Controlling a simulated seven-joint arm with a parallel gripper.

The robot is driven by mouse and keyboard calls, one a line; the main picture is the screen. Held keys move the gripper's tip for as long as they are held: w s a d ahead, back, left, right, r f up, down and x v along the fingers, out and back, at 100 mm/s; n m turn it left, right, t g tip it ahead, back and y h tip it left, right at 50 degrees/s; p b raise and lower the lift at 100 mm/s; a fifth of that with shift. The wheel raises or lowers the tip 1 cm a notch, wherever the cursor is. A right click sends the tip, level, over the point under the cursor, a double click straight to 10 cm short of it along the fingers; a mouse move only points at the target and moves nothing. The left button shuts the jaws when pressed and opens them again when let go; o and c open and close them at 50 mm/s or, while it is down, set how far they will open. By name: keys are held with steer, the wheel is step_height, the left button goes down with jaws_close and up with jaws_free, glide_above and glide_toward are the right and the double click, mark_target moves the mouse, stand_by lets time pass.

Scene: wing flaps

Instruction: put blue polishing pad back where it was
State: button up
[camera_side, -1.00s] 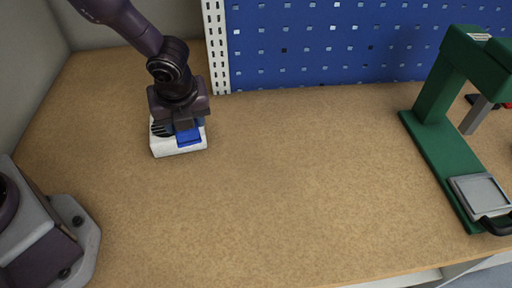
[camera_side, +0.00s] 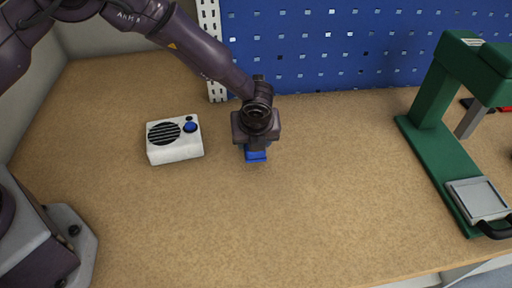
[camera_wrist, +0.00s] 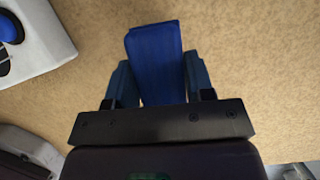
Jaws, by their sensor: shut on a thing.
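The blue polishing pad (camera_side: 256,156) is a small blue block, held in my gripper (camera_side: 256,148) to the right of a white box. In the wrist view the pad (camera_wrist: 155,50) sits between the two fingers of my gripper (camera_wrist: 160,82), which are shut on its sides. Its far end sticks out past the fingertips. My gripper points down over the bench; I cannot tell how high the pad is above the wood.
A white box (camera_side: 174,151) with a black grille and a blue knob stands at the left; its corner shows in the wrist view (camera_wrist: 48,52). A green press (camera_side: 435,150) stands at the right. A blue pegboard (camera_side: 330,45) is behind. The middle bench (camera_side: 320,190) is clear.

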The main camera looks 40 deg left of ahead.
steer(key=shift+w+d+f, duration=0.1)
steer(key=shift+w+f, duration=0.15)
steer(key=shift+f, duration=1.65)
steer(key=shift+f, duration=0.1)
steer(key=o, duration=0.9)
steer(key=v, duration=1.2)
